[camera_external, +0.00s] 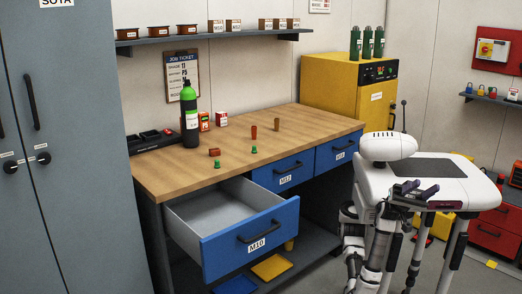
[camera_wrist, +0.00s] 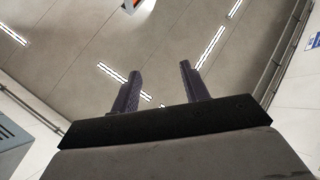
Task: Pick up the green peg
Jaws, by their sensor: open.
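Two small green pegs stand on the wooden workbench (camera_external: 180,180). One green peg (camera_external: 217,164) is near the front edge, above the open drawer. The other green peg (camera_external: 254,150) is farther right, in front of a red-brown peg. My gripper (camera_external: 415,190) is at the right in the external view, folded over my body and away from the bench. In the wrist view my gripper (camera_wrist: 160,84) is open, with its two dark fingers apart and nothing between them. That view faces the ceiling and shows no peg.
A red-brown peg (camera_external: 254,132) and a brown peg (camera_external: 277,125) stand on the bench. Another red-brown piece (camera_external: 214,152) lies there. The blue-fronted drawer M10 (camera_external: 250,238) juts out below the front edge. The bench's right part is clear.

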